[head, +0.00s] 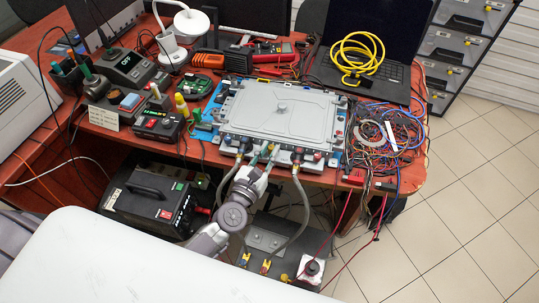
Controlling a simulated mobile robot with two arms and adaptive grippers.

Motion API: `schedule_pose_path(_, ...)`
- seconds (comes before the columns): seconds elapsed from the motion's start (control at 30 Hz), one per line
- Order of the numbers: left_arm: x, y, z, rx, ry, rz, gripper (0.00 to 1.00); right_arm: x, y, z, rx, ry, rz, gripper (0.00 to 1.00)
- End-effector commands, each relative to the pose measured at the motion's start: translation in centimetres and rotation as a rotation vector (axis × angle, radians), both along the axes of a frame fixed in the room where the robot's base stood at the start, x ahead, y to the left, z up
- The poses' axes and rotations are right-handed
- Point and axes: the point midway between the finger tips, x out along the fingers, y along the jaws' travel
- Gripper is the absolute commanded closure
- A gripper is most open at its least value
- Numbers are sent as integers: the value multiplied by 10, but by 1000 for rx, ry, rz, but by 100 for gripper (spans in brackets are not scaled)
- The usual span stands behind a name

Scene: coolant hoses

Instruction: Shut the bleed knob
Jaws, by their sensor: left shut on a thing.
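A flat grey metal unit (283,114) lies on the table, with hose fittings along its front edge. My left gripper (264,154) is at the middle of that front edge, between the two hose fittings. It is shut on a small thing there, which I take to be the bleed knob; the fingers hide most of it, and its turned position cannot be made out. One dark hose (228,178) hangs from the left fitting and another hose (303,205) from the right fitting. My right gripper is not in view.
A tangle of wires (378,135) lies right of the unit, and a yellow coiled cable (357,58) rests on a laptop. Small instruments (158,123) crowd the left. A white box with a black knob (311,268) stands low in front.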

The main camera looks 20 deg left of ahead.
Motion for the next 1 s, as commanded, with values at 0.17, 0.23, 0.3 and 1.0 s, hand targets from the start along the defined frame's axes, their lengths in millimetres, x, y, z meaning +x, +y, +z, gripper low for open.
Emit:
schedule_pose_path(0.17,0,1,-1,2,0,-51,100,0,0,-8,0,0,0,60)
schedule_pose_path(0.23,0,1,-1,1,0,-61,100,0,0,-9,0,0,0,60)
schedule_pose_path(0.3,0,1,-1,0,1,-66,100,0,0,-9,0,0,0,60)
schedule_pose_path(1.0,0,1,0,-1,0,-67,54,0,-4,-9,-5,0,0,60)
